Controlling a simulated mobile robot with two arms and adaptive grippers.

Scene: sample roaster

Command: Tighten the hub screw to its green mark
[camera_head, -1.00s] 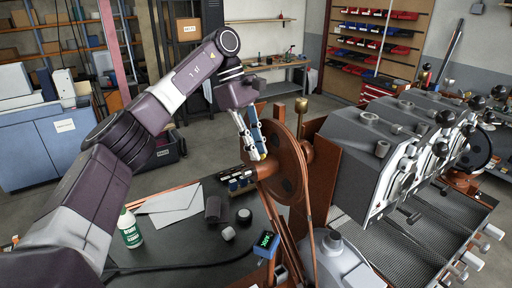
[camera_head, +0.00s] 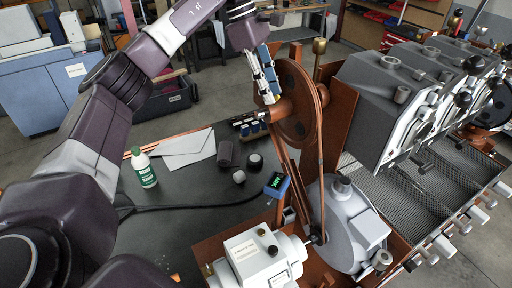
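A large copper-brown wheel (camera_head: 298,100) stands upright at the centre, with a hub stub (camera_head: 279,110) on its left face. My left gripper (camera_head: 270,92) reaches down from above, its fingertips close to this hub stub. I cannot tell whether they touch it. A slim blue part shows along the fingers; whether it is a held tool or part of the gripper is unclear. The hub screw and its green mark are too small or hidden to make out. My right gripper is not in view.
A small blue gauge (camera_head: 277,184) with green digits sits beside the wheel's belt. The dark bench holds a white-and-green bottle (camera_head: 145,168), an envelope (camera_head: 185,147) and dark cylinders (camera_head: 229,154). A white motor (camera_head: 262,257) stands in front; grey roaster drums (camera_head: 392,92) stand at right.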

